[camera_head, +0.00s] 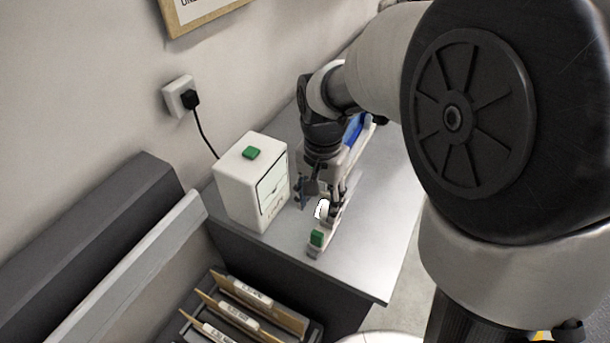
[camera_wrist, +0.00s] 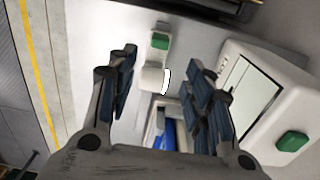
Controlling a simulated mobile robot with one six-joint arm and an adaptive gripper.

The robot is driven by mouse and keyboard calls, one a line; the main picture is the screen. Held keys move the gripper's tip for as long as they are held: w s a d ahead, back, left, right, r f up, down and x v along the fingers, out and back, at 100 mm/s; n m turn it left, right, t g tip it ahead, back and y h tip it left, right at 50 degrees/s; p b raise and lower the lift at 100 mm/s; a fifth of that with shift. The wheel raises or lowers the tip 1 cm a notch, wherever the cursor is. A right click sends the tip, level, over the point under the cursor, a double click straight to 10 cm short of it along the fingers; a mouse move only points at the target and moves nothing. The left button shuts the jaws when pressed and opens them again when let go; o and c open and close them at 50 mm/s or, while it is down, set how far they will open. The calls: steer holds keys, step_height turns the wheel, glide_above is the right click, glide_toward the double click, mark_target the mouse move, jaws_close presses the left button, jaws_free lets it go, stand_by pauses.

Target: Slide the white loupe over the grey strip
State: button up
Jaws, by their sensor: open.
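The white loupe (camera_head: 321,208) is a small bright white piece on a narrow pale unit (camera_head: 313,251) on the table. It also shows in the wrist view (camera_wrist: 152,78), below the unit's green button (camera_wrist: 159,41). My gripper (camera_head: 318,204) is open and points down over the unit, with its fingers to either side of the loupe. In the wrist view, gaps show between the loupe and both fingers of my gripper (camera_wrist: 163,62). I cannot make out the grey strip for certain; the gripper hides part of the unit.
A white box (camera_head: 242,195) with a green button and a front window stands close left of my gripper. A blue part (camera_head: 354,128) lies behind my gripper. A rack with labelled dividers (camera_head: 228,310) sits below the table's front edge. The table's right side is bare.

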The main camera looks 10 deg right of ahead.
mark_target(317, 233)
step_height(317, 233, down, 14)
steer(key=b, duration=0.4)
jaws_close()
stand_by(0.5)
